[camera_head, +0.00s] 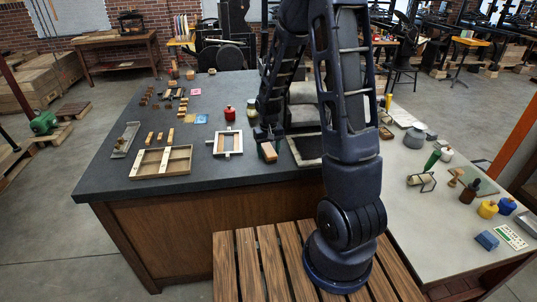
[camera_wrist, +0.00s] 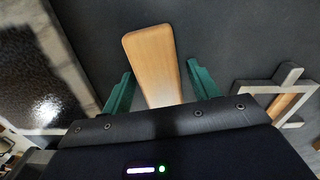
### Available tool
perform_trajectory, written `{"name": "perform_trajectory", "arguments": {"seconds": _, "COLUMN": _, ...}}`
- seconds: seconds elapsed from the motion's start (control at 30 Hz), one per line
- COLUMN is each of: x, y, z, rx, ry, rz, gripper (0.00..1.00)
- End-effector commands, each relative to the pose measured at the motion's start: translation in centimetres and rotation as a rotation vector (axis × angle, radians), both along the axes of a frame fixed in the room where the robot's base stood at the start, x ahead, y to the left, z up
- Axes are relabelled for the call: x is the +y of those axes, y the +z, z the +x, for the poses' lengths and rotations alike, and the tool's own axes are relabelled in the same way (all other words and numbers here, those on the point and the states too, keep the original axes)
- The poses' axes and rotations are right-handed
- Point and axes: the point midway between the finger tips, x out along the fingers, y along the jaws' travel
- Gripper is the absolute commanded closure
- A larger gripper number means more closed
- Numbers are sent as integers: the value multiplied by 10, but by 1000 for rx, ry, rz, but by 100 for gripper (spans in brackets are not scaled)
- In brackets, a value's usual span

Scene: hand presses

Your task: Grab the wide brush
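A light wooden piece with a rounded end, which looks like the wide brush's handle, lies on the dark table (camera_head: 235,87). It shows in the wrist view (camera_wrist: 151,50) and in the head view (camera_head: 270,154). No bristles show; its near part runs out of sight under my gripper in the wrist view. My gripper (camera_wrist: 161,66) is open, with one green finger on each side of the wood. Gaps show between the wood and both fingers. In the head view my gripper (camera_head: 266,146) is low over the table's front edge.
A wooden frame (camera_head: 226,141) lies left of my gripper, and a dark framed plate (camera_head: 306,149) lies right. A compartment tray (camera_head: 148,171), a red pot (camera_head: 230,113) and small wooden blocks stand further left. A pale side table (camera_head: 420,210) holds several jars and tools.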

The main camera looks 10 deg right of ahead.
Motion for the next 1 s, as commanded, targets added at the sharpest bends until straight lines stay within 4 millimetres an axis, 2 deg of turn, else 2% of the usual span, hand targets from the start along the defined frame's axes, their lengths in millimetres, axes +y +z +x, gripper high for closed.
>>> {"name": "perform_trajectory", "arguments": {"seconds": 0.03, "x": 0, "y": 0, "z": 0, "rx": 0, "ry": 0, "rz": 0, "gripper": 50}}
{"name": "perform_trajectory", "arguments": {"seconds": 0.2, "x": 0, "y": 0, "z": 0, "rx": 0, "ry": 0, "rz": 0, "gripper": 84}}
{"name": "perform_trajectory", "arguments": {"seconds": 0.47, "x": 0, "y": 1, "z": 0, "rx": 0, "ry": 0, "rz": 0, "gripper": 85}}
{"name": "perform_trajectory", "arguments": {"seconds": 0.67, "x": 0, "y": 14, "z": 1, "rx": -3, "ry": 0, "rz": 0, "gripper": 85}}
{"name": "perform_trajectory", "arguments": {"seconds": 0.87, "x": 0, "y": 50, "z": 1, "rx": -5, "ry": 0, "rz": 2, "gripper": 85}}
{"name": "perform_trajectory", "arguments": {"seconds": 1.0, "x": 1, "y": 86, "z": 1, "rx": -7, "ry": 1, "rz": 2, "gripper": 85}}
